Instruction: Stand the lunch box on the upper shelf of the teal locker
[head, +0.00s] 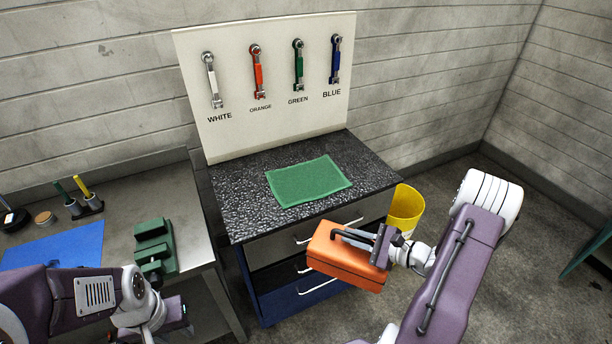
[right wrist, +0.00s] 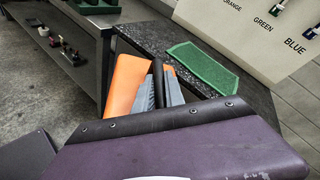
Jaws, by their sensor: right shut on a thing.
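The orange lunch box (head: 345,262) hangs in front of the drawer cabinet in the head view, with its dark handle on top. My right gripper (head: 379,243) is shut on this handle and holds the box off the floor. In the right wrist view the lunch box (right wrist: 125,88) shows behind the grey fingers (right wrist: 160,90). My left gripper (head: 178,312) is at the lower left by the bench, and its fingers are not clear. A teal edge (head: 588,250) at the far right may be part of the locker; its shelves are out of view.
A drawer cabinet with a speckled top (head: 240,205) bears a green mat (head: 308,181) below a wrench board (head: 222,138). A yellow bin (head: 405,208) stands at its right. A bench (head: 185,205) with a green vise (head: 155,248) is at left. Floor at right is clear.

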